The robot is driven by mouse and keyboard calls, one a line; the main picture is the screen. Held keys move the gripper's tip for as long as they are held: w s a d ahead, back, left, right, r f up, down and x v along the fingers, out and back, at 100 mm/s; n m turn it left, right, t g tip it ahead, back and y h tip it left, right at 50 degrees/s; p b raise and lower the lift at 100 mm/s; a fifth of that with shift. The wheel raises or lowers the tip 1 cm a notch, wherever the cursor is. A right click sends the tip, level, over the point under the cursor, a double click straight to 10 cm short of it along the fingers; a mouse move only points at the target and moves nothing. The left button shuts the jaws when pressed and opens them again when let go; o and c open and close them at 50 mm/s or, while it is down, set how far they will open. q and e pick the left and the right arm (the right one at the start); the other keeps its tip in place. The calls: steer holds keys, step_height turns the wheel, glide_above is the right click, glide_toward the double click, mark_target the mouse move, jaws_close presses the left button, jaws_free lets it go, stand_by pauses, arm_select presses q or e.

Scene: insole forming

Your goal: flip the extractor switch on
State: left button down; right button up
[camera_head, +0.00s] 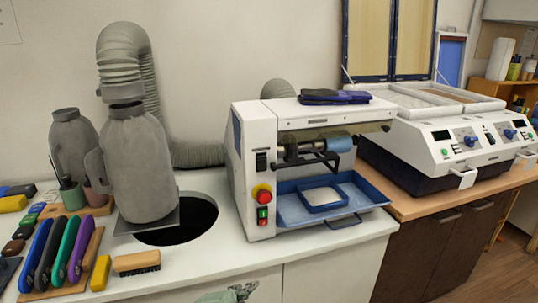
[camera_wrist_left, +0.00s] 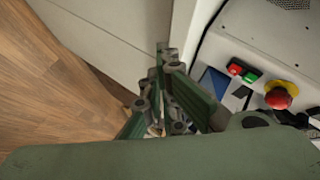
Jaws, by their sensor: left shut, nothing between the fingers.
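The white machine (camera_head: 252,130) stands on the counter. Its front-left panel carries a black rocker switch (camera_head: 262,162), a red mushroom knob on a yellow collar (camera_head: 262,193), and a green and a red button (camera_head: 263,213). I cannot tell which one is the extractor switch, nor the rocker's position. In the left wrist view the red knob (camera_wrist_left: 279,97) and the buttons (camera_wrist_left: 241,71) lie to the right of my fingers. My left gripper (camera_head: 240,292) shows at the bottom edge, low in front of the counter. Its fingers (camera_wrist_left: 163,55) are shut and empty, apart from the panel. My right gripper is out of view.
A grey jug-like vessel (camera_head: 138,165) and a ribbed hose (camera_head: 150,85) stand left of the machine, by a round dark hole (camera_head: 185,225). Coloured-handled tools (camera_head: 60,245) and a brush (camera_head: 137,262) lie at the front left. A blue tray (camera_head: 295,208) juts from the machine.

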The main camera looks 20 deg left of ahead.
mark_target(262, 165)
arm_select(q)
step_height(262, 165, up, 27)
steer(key=w+d+m+t+h+p, duration=0.1)
steer(key=d+m+t+p, duration=0.2)
steer(key=m+p, duration=0.2)
steer(key=shift+w+r+m+t+h+p, duration=0.2)
steer(key=shift+m+t+h+p, duration=0.2)
steer(key=shift+p, duration=0.75)
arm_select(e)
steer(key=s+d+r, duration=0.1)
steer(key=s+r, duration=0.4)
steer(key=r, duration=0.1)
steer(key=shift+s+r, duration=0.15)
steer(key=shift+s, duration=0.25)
arm_select(q)
steer(key=shift+w+a, duration=0.1)
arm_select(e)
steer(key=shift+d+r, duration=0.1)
arm_select(q)
steer(key=a+p+x, duration=0.2)
steer(key=p+x, duration=0.2)
steer(key=x, duration=0.8)
steer(key=shift+w+a+f+p, duration=0.2)
steer(key=shift+w+a+p, duration=0.15)
steer(key=shift+w, duration=0.2)
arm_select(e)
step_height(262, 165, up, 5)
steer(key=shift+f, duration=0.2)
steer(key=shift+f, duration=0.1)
